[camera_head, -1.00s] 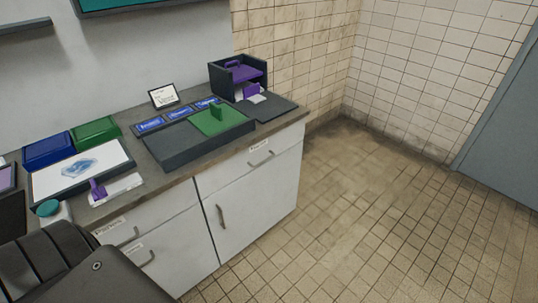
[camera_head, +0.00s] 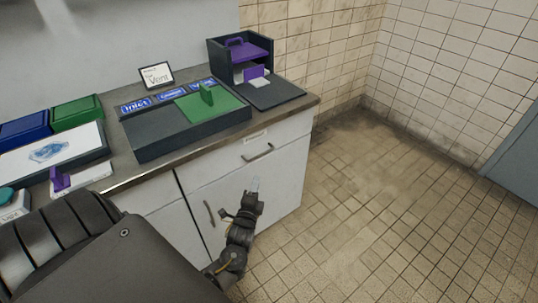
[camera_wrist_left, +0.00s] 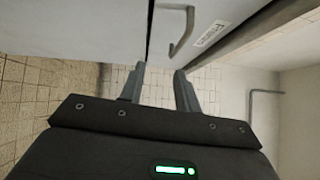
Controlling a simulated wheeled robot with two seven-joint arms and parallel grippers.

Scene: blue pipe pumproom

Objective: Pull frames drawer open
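The frames drawer (camera_head: 284,145) is the white upper drawer at the right end of the counter and appears shut. Its bent metal handle (camera_head: 258,152) sits below a small label. My left gripper (camera_head: 254,186) is in front of the cabinet, below the handle and apart from it. In the left wrist view my left gripper (camera_wrist_left: 160,76) has its two fingers spread with nothing between them. The handle (camera_wrist_left: 183,32) shows there just beyond the fingertips, beside a label (camera_wrist_left: 210,34). My right gripper is in neither view.
A cabinet door with an upright handle (camera_head: 209,213) is below the drawer. The countertop (camera_head: 150,172) carries a dark tray (camera_head: 190,140), a green plate (camera_head: 212,105) and a dark box with purple parts (camera_head: 222,62). The tiled floor (camera_head: 370,210) to the right is clear.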

